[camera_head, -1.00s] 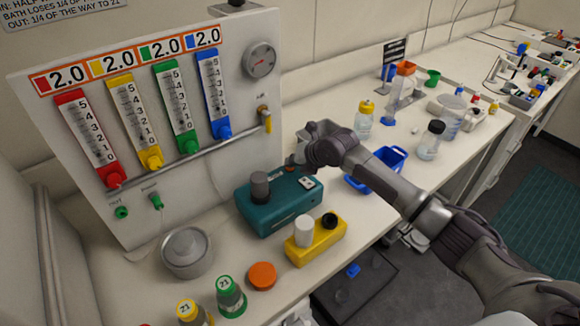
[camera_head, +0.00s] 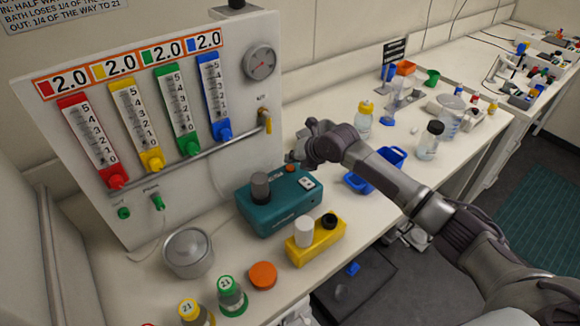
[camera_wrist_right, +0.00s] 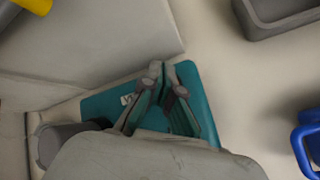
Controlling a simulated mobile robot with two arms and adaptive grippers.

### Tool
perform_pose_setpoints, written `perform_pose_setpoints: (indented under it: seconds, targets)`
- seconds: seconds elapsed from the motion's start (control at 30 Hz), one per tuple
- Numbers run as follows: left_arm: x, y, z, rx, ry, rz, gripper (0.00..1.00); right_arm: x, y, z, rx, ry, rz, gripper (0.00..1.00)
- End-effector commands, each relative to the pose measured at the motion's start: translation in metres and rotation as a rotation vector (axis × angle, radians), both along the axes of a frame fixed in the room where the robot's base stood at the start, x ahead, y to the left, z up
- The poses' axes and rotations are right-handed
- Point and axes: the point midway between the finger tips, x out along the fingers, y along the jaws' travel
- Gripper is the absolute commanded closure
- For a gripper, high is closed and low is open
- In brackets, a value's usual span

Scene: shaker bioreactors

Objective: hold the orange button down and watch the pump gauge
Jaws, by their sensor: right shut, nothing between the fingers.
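The teal pump box (camera_head: 283,207) stands on the bench in front of the gauge panel, with a dark grey knob (camera_head: 260,187) on its top. A small orange button (camera_head: 290,168) shows at its far top edge; I cannot tell whether it is pressed. My right gripper (camera_head: 291,158) is shut and empty, its tips just above and beside the button. In the right wrist view, the shut fingers (camera_wrist_right: 164,75) lie over the teal box (camera_wrist_right: 95,105); the button is not visible there. The round gauge (camera_head: 260,62) is at the panel's upper right; its reading is too small to tell. My left gripper is out of view.
A yellow block (camera_head: 316,242) with white and black knobs, an orange disc (camera_head: 263,275) and a metal pot (camera_head: 188,252) stand nearby. A blue basket (camera_head: 360,184) lies under my right arm. Several bottles stand farther right.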

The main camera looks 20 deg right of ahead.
Motion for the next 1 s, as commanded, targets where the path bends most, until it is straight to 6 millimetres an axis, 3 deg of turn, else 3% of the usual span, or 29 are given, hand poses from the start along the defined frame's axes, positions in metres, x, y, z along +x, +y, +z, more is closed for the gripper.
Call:
perform_pose_setpoints:
  seconds: [0.6, 1.0]
  targets:
    - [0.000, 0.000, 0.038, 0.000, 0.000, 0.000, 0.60, 0.000, 0.000, 0.051, 0.000, 0.000, 0.000, 1.00]
    - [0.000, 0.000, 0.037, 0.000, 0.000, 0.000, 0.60, 0.000, 0.000, 0.050, 0.000, 0.000, 0.000, 1.00]
